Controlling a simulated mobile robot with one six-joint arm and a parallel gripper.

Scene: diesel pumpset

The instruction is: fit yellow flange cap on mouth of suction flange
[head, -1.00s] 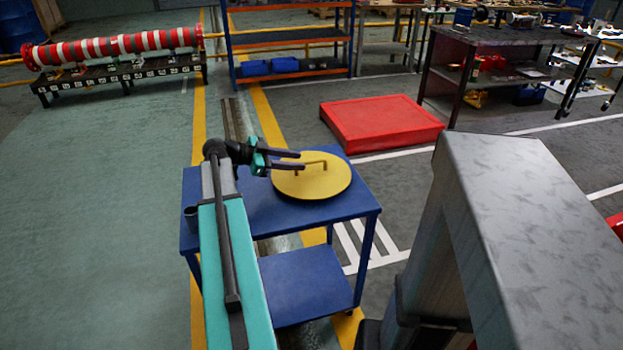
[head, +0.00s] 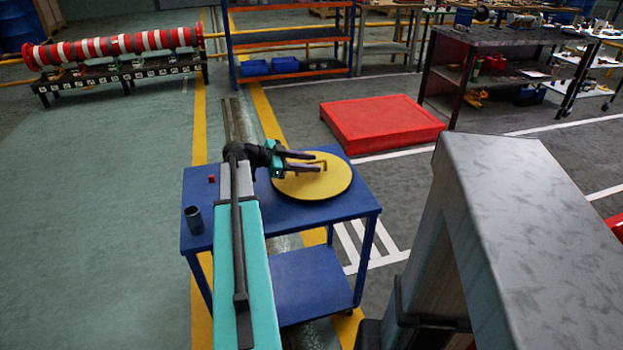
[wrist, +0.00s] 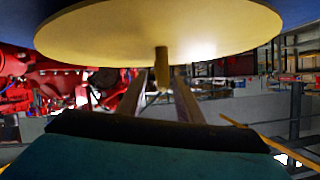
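The yellow flange cap (head: 320,185) is a round disc with a bar handle (head: 322,161), lying flat on the blue trolley table. My gripper (head: 315,161) is open over the cap, its fingers pointing at the handle. In the wrist view the yellow disc (wrist: 220,30) fills the top, and one handle post (wrist: 162,60) shows in the gap between the two finger tips (wrist: 163,80). The fingers stand apart from it, and nothing is gripped. I cannot make out the suction flange in any view.
The blue table (head: 225,225) also holds a dark cup (head: 194,220) and a small red block (head: 211,179). A red platform (head: 382,122) lies on the floor behind it. Red machinery (wrist: 50,85) shows at left in the wrist view. Green floor (head: 100,220) at left is clear.

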